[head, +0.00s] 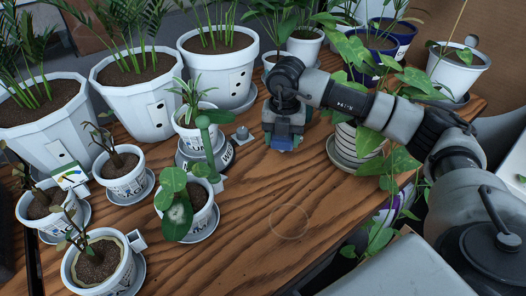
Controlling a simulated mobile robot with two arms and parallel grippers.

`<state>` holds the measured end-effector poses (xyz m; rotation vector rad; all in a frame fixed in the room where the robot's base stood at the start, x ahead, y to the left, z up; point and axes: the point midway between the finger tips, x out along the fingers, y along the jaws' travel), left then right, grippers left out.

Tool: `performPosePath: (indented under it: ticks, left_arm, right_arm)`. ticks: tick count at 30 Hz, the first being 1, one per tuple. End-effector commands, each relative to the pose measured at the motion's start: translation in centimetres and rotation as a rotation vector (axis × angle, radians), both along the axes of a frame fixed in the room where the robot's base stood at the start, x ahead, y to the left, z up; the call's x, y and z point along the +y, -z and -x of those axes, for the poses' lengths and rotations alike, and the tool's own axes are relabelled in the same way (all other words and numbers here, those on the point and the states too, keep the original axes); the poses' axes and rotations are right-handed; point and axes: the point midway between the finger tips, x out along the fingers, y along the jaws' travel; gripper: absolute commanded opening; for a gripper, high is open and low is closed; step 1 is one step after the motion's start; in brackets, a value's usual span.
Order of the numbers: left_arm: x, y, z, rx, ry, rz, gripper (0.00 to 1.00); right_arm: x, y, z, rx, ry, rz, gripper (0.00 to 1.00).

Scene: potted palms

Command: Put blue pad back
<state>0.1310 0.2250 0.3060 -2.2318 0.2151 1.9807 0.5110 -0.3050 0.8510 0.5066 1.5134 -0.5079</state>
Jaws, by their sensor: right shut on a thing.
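My right gripper (284,128) reaches in from the right and points down over the wooden table, right of the small pots. A small blue pad (281,143) shows at its fingertips, and the gripper is shut on it. The fingers and wrist hide most of the pad. I cannot tell whether the pad touches the table. My left gripper is not in view.
White potted plants fill the left and back of the wooden table (255,240). A small grey block (242,135) stands left of my gripper. A ribbed white pot (352,150) stands to its right. The table front is clear, with a faint ring mark.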

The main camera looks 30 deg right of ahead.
Motion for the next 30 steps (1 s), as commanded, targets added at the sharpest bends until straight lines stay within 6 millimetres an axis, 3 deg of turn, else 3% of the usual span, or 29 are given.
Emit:
performPosePath:
  ticks: [3,9,15,23,30]
  left_arm:
    - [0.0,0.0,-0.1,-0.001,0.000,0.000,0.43]
    - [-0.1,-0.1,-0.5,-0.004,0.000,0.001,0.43]
    - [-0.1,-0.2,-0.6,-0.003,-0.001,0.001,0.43]
    - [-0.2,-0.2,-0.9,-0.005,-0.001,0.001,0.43]
    - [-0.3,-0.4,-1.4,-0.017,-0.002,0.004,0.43]
  right_arm:
    - [1.5,1.7,-2.5,0.002,-0.001,-0.003,0.40]
    - [2.9,3.5,-5.2,0.000,0.000,-0.001,0.40]
    - [3.2,4.5,-5.7,0.001,-0.002,0.002,0.40]
    - [3.1,7.9,-5.6,0.002,-0.001,0.001,0.40]
    - [3.1,7.9,-5.7,-0.001,-0.001,0.001,0.40]
